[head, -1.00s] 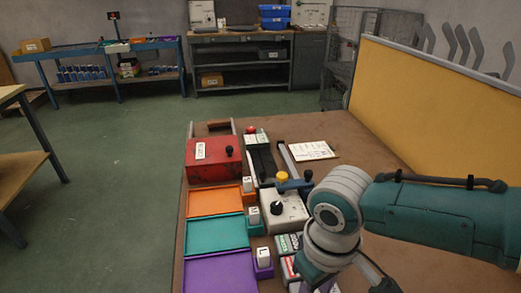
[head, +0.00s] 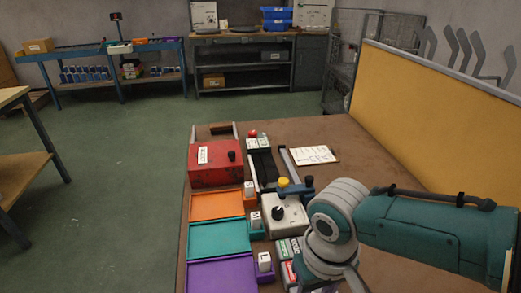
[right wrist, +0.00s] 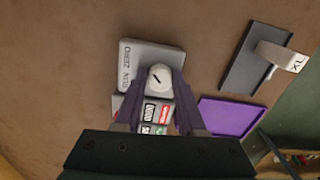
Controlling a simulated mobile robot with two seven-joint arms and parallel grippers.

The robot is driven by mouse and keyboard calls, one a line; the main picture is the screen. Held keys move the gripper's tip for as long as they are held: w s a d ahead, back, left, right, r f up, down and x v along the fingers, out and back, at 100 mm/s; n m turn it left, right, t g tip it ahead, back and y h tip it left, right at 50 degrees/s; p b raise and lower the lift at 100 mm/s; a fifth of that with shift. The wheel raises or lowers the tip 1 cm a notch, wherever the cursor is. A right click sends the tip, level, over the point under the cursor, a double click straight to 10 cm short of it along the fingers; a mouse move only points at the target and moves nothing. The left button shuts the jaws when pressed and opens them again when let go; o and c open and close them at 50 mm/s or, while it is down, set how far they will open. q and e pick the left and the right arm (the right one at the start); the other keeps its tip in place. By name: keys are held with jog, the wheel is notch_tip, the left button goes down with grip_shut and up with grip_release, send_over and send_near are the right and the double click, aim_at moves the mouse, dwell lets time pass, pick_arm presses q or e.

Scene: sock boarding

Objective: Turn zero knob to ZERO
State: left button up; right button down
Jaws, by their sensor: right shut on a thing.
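The zero knob (right wrist: 160,77) is a round white knob with a dark diagonal pointer line. It sits on a grey box (right wrist: 139,56) with dark lettering, upside down in the right wrist view, where one word looks like ZERO. My right gripper (right wrist: 160,72) has its purple fingers on either side of the knob and is shut on it. Which mark the pointer meets is too small to tell. In the head view my right arm hides the knob and gripper. My left gripper is in neither view.
Red and green labelled blocks (right wrist: 157,112) lie close beside the grey box. A purple tray (right wrist: 231,115) and a dark tray (right wrist: 247,68) lie to the right. The head view shows a red box (head: 214,165), an orange tray (head: 215,206) and a yellow partition (head: 430,82).

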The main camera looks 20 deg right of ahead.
jog(key=c, duration=0.5)
grip_release()
notch_tip(320, 180, up, 10)
jog(key=p, duration=0.4)
